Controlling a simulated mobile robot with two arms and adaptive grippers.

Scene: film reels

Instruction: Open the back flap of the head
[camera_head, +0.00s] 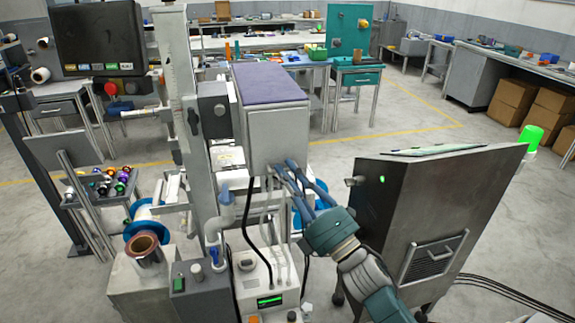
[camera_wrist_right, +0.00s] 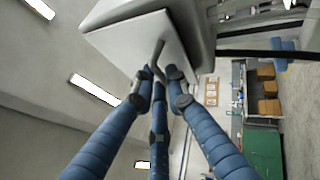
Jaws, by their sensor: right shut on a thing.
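The head is a grey box with a purple top (camera_head: 268,82), mounted on the tall pale column. Its near face, the back flap (camera_head: 280,137), looks flush with the box. In the right wrist view the flap is a pale panel (camera_wrist_right: 135,42) with a slim grey handle (camera_wrist_right: 157,53) sticking out. My right gripper (camera_head: 276,170) reaches up from the lower right to the lower edge of the flap. In the wrist view its blue fingers (camera_wrist_right: 157,78) close around the end of the handle. The exact finger contact is partly hidden. My left gripper is in neither view.
A dark metal cabinet (camera_head: 428,215) with a green light stands close to the right of my right arm. A white unit with a green display (camera_head: 270,301) is below the head. A copper-coloured spool (camera_head: 145,249) is at lower left. Open floor lies behind the cabinet.

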